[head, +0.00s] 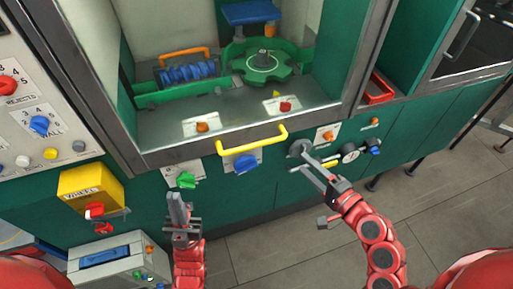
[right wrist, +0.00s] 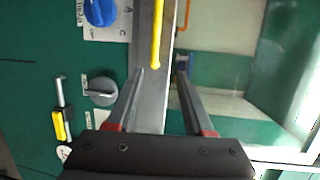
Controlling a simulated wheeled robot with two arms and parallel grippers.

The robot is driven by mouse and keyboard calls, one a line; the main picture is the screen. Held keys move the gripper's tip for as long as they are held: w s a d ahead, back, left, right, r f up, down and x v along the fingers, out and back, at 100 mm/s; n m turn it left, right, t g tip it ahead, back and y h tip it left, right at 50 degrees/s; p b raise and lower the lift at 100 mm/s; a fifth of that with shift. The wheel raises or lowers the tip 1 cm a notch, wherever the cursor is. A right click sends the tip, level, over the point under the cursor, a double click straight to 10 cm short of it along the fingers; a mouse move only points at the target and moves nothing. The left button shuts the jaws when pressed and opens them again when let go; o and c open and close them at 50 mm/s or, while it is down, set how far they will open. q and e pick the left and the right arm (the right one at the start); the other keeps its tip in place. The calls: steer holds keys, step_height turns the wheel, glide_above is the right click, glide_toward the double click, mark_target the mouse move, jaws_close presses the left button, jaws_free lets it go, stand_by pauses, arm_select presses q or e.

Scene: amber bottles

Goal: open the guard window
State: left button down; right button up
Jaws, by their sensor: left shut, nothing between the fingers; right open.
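The guard window (head: 225,110) is a large clear panel in a grey frame on the green machine. A yellow bar handle (head: 252,139) is at its lower edge. The handle also shows in the right wrist view (right wrist: 157,35), its near end between the fingertips in the picture. My right gripper (head: 312,166) is open and empty, just right of the handle and apart from it. It shows in the right wrist view too (right wrist: 161,68). My left gripper (head: 179,197) is shut and empty, below and left of the handle. I cannot tell whether the window is fully closed.
Behind the window are a green star wheel (head: 264,65) and a blue screw (head: 187,73). Below it are a green knob (head: 186,180), a blue knob (head: 245,163) and a grey knob (head: 299,147). A yellow box (head: 90,187) is at the left. Grey floor (head: 290,235) lies in front.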

steer(key=s+a+n+g+y, duration=0.1)
steer(key=s+a+g, duration=0.1)
steer(key=s+a, duration=0.1)
steer(key=b, duration=0.8)
glide_toward(257, 146)
steer(key=w+a+f, duration=0.2)
steer(key=p+x, duration=0.1)
steer(key=x, duration=0.1)
steer(key=r+p+x, duration=0.1)
steer(key=x, duration=0.1)
steer(key=p+x, duration=0.1)
steer(key=x, duration=0.2)
steer(key=shift+r, duration=0.15)
steer(key=shift+w+a, duration=0.3)
steer(key=shift+w, duration=0.15)
jaws_close()
